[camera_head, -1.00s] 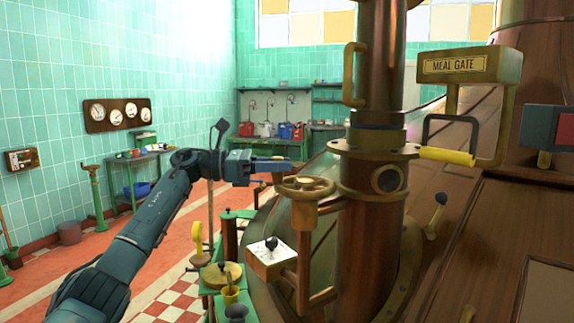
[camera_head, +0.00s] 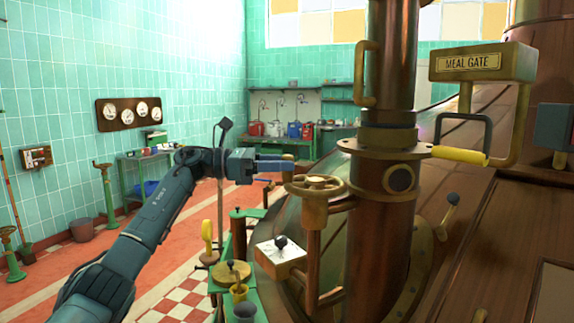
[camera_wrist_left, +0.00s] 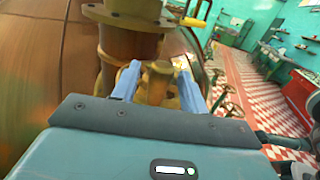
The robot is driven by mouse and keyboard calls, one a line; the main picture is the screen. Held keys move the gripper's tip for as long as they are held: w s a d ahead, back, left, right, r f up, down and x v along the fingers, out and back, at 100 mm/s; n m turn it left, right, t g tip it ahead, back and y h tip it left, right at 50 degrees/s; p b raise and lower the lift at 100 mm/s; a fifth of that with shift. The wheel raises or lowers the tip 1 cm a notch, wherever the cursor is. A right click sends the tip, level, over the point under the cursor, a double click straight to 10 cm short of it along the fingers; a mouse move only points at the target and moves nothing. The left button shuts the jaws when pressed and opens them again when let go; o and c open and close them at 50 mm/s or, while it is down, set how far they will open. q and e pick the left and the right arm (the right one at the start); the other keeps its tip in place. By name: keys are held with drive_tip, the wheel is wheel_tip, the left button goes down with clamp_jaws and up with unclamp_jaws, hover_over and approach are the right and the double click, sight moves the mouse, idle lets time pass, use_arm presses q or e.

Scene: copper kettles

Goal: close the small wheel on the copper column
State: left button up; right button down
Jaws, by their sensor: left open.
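The small brass wheel (camera_head: 314,187) sits on a short upright stem beside the copper column (camera_head: 380,240), at the column's left. My left gripper (camera_head: 291,165) is open and empty, just above and left of the wheel's rim in the head view. In the left wrist view, the two blue fingers of the left gripper (camera_wrist_left: 158,86) stand apart, with brass parts of the wheel (camera_wrist_left: 158,72) showing between and beyond them. I cannot tell whether a finger touches the rim. My right gripper is not in view.
A white-faced box with a black knob (camera_head: 281,256) stands below the wheel. A yellow-handled lever (camera_head: 460,155) hangs under the MEAL GATE sign (camera_head: 470,64) at the right. A green bench with small items (camera_head: 238,272) is at lower left. Open floor lies further left.

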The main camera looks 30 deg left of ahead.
use_arm(q)
drive_tip(key=b+v, duration=0.1)
drive_tip(key=v, duration=1)
drive_tip(key=shift+s+a, duration=0.2)
drive_tip(key=shift+a, duration=0.1)
